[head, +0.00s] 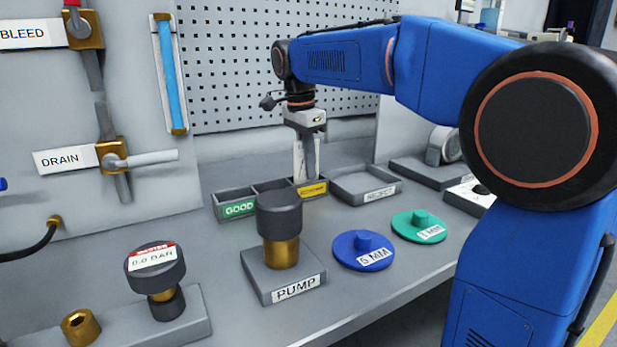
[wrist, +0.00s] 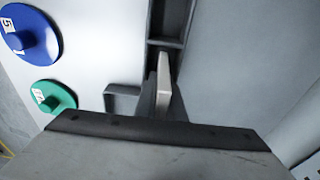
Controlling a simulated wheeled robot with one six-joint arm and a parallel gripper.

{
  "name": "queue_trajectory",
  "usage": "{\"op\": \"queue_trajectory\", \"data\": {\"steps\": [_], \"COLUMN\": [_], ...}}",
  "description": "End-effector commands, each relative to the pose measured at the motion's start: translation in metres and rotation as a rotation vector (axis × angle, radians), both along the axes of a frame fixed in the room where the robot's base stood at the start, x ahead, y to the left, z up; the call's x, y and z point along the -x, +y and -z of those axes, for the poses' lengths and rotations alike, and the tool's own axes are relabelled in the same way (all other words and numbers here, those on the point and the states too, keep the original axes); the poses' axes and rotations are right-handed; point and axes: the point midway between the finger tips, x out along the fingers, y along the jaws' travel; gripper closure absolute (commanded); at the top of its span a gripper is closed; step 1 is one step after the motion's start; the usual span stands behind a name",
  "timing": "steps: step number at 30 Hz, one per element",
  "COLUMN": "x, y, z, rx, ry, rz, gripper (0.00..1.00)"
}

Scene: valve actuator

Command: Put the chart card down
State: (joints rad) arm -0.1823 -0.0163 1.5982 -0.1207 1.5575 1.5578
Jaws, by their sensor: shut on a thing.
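My gripper (head: 306,160) points straight down over the right end of the divided bin (head: 220,209), near its yellow-labelled compartment. In the wrist view my gripper (wrist: 158,92) is shut on a thin pale piece (wrist: 165,78), seen nearly edge-on, which I take to be the chart card.
A shallow labelled tray (head: 349,191) sits right of the bin. In front stand the PUMP block (head: 257,277) with its dark-capped fitting, a blue disc (head: 352,261) and a green disc (head: 405,234). A perforated panel (head: 235,80) rises behind. The DRAIN lever (head: 150,158) sticks out at left.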

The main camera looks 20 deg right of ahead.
Motion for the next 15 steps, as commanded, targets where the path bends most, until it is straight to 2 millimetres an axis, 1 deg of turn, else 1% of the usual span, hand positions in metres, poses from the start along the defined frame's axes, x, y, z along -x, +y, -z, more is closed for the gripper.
{"op": "queue_trajectory", "data": {"steps": [3, 6, 15], "x": [0.001, 0.0, 0.0], "y": [0.0, 0.0, 0.0], "z": [0.018, 0.028, 0.029], "rx": [0.001, 0.0, 0.0], "ry": [0.003, 0.001, 0.001], "rz": [0.0, 0.0, 0.0], "gripper": [1.0, 1.0, 1.0]}}
